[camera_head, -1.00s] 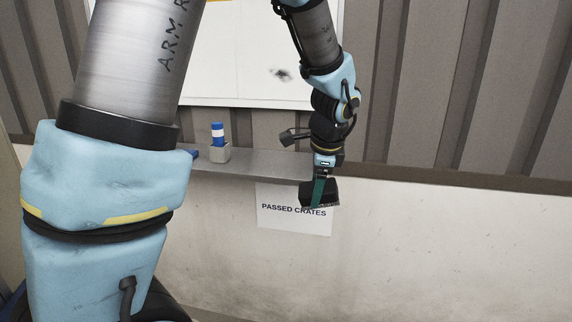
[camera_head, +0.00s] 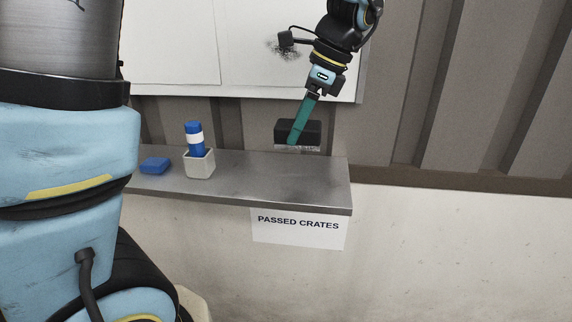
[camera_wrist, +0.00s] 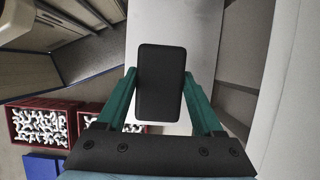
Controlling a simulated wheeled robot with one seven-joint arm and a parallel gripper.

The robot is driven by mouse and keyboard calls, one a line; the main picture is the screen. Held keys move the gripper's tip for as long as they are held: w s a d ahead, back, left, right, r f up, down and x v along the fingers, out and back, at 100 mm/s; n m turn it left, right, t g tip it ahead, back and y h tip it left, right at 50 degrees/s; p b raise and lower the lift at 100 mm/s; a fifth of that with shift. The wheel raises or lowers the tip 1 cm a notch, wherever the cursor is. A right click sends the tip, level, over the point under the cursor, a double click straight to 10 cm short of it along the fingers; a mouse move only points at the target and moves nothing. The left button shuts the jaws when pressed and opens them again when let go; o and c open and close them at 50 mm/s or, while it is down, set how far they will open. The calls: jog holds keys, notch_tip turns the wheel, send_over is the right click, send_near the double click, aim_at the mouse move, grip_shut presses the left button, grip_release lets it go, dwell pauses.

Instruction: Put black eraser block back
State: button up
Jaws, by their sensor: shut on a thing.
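The black eraser block (camera_head: 290,131) is held by my gripper (camera_head: 298,130) in the head view. It has a paler underside and is above the right part of the grey metal shelf (camera_head: 270,182); a small gap seems to show beneath it. In the wrist view the black eraser block (camera_wrist: 161,84) sits between the two green fingers of my gripper (camera_wrist: 160,98), which are shut on its sides. A pale surface lies beyond it there.
A light square cup (camera_head: 200,165) with a blue and white marker (camera_head: 194,138) stands on the shelf, beside a blue block (camera_head: 155,166). A whiteboard (camera_head: 190,50) with a dark smudge hangs behind. A "PASSED CRATES" sign (camera_head: 298,228) is below. Red crates (camera_wrist: 42,125) show in the wrist view.

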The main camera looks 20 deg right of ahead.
aim_at(313, 122)
jog(key=shift+w, duration=0.5)
jog(key=shift+s+f+p, duration=0.1)
jog(key=shift+f+p, duration=1.4)
jog(key=shift+f, duration=3.3)
jog(key=o, duration=1.2)
jog(key=shift+f, duration=0.1)
jog(key=shift+f+b, duration=0.25)
jog(key=shift+b, duration=0.3)
jog(key=b+v, duration=0.1)
jog(key=v, duration=0.6)
jog(key=b+v, duration=0.1)
jog(key=v, duration=0.3)
jog(key=shift+w+a+r+b, duration=0.25)
jog(key=shift+w+a+b, duration=0.05)
jog(key=shift+w+b, duration=0.1)
